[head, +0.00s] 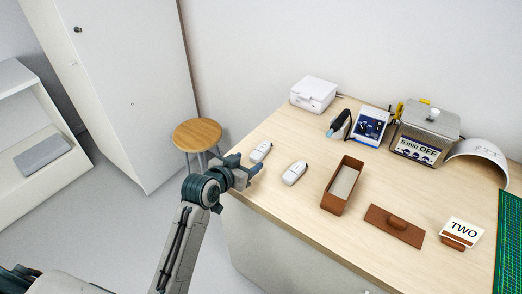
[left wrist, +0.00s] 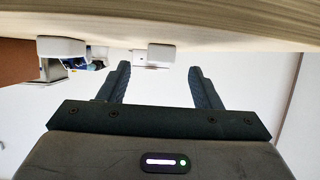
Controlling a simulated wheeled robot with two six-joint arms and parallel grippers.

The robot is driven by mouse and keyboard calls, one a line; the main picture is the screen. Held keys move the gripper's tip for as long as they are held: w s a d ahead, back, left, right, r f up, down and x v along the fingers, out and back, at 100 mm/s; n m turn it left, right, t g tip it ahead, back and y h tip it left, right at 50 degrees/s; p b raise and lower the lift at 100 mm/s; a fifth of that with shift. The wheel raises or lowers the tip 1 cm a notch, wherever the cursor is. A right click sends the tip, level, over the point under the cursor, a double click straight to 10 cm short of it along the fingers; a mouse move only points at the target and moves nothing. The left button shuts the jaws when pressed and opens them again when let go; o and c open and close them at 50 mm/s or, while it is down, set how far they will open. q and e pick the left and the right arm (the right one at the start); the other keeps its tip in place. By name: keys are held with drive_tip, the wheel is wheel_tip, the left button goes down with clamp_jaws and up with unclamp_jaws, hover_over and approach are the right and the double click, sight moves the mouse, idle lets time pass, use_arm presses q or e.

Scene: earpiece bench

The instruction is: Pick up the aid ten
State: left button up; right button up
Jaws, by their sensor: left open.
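Two small pale grey-white aids lie on the wooden bench. The left one (head: 261,152) is just beyond my left gripper (head: 249,167); the other (head: 294,173) lies further right. I cannot read any marking that tells which is aid ten. My left gripper is open and empty at the bench's left edge, apart from both aids. In the left wrist view, which looks upside down, a white shape (left wrist: 153,55) shows between the open fingers, and another white shape (left wrist: 62,46) sits to their left. My right gripper is not in view.
A brown open box (head: 342,187), its brown lid (head: 394,226) and a "TWO" card (head: 463,230) are on the bench (head: 290,215). Behind are a white box (head: 313,93), a blue-screened device (head: 371,126) and a metal bath (head: 427,125). A stool (head: 197,134) stands left.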

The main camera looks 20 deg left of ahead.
sight(253, 158)
use_arm(q)
drive_tip(key=p+x, duration=0.1)
drive_tip(key=x, duration=0.3)
drive_tip(key=shift+w+r+p, duration=0.15)
drive_tip(key=shift+w+p, duration=0.05)
drive_tip(key=shift+p, duration=0.1)
drive_tip(key=shift+w+d+f, duration=0.1)
drive_tip(key=shift+w+f, duration=0.1)
drive_tip(key=shift+w, duration=0.1)
drive_tip(key=c, duration=1.1)
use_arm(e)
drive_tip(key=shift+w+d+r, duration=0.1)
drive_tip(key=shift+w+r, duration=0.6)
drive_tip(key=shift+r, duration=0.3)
